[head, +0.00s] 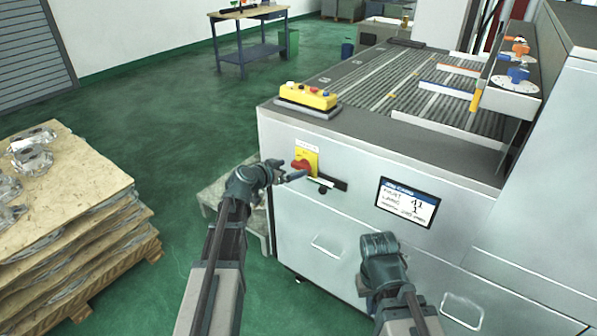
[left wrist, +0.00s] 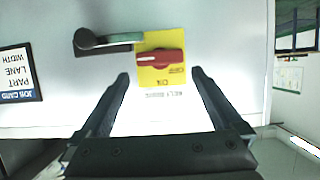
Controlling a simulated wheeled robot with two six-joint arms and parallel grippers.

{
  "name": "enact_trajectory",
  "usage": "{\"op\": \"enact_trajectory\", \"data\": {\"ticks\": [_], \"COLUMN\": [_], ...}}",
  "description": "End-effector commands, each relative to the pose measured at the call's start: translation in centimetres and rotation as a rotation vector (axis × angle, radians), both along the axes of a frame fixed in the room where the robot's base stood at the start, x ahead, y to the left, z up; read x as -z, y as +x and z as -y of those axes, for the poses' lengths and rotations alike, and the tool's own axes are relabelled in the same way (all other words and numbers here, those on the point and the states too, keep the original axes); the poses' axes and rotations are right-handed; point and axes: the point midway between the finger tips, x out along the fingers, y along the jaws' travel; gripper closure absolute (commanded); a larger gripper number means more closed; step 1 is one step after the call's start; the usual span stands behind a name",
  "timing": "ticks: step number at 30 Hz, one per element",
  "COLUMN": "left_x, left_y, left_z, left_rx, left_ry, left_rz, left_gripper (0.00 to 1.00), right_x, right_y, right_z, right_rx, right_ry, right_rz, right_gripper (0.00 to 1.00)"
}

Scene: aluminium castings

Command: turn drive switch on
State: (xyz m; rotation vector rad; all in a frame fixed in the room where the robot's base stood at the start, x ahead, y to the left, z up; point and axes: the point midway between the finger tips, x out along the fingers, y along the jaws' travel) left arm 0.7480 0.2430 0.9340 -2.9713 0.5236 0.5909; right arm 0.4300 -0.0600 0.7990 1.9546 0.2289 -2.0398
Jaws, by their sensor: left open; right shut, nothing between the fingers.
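The drive switch is a red rotary knob (head: 302,166) on a yellow plate (head: 313,157), on the machine's front panel. In the left wrist view, which is upside down, the red knob (left wrist: 160,58) lies horizontal, with a pale mark near its left end. The word ON shows on the yellow plate (left wrist: 162,83). My left gripper (head: 291,172) is open in front of the panel, close to the switch. Its fingertips (left wrist: 160,76) are spread to either side of the plate, with nothing between them. My right gripper (head: 378,243) is in front of the panel's lower part; its fingers are mostly hidden.
A black handle (left wrist: 105,41) sits beside the switch. A display (head: 407,203) is to the right. A yellow button box (head: 308,95) stands on the machine's corner above. A pallet stack with castings (head: 30,152) is at left. Green floor (head: 150,110) lies open behind.

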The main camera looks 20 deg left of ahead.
Motion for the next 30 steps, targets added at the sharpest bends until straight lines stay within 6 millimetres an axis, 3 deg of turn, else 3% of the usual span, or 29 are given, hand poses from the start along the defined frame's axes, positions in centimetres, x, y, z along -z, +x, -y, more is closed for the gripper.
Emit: {"op": "enact_trajectory", "data": {"ticks": [3, 9, 22, 23, 30], "left_x": [1.1, 1.8, 2.0, 2.0, 2.0], "left_y": [2.1, 3.9, 4.5, 4.5, 4.5], "left_z": [0.6, 1.3, 1.6, 1.6, 1.6], "left_rx": [0.0, 0.0, -0.001, -0.001, -0.001], "left_ry": [0.001, 0.001, 0.0, 0.0, 0.0], "left_rz": [0.0, 0.0, 0.0, 0.0, 0.0], "left_gripper": [0.0, 0.0, 0.0, 0.02, 0.45], "right_x": [1.1, 1.8, 2.0, 2.0, 2.0], "right_y": [0.0, 0.0, 0.0, 0.0, 0.0], "right_z": [0.0, 0.0, 0.0, 0.0, 0.0], "right_rx": [0.0, 0.0, 0.0, 0.0, 0.0], "right_ry": [0.0, 0.0, 0.0, 0.0, 0.0], "right_rz": [0.0, 0.0, 0.0, 0.0, 0.0], "right_gripper": [1.0, 1.0, 1.0, 1.0, 1.0]}}
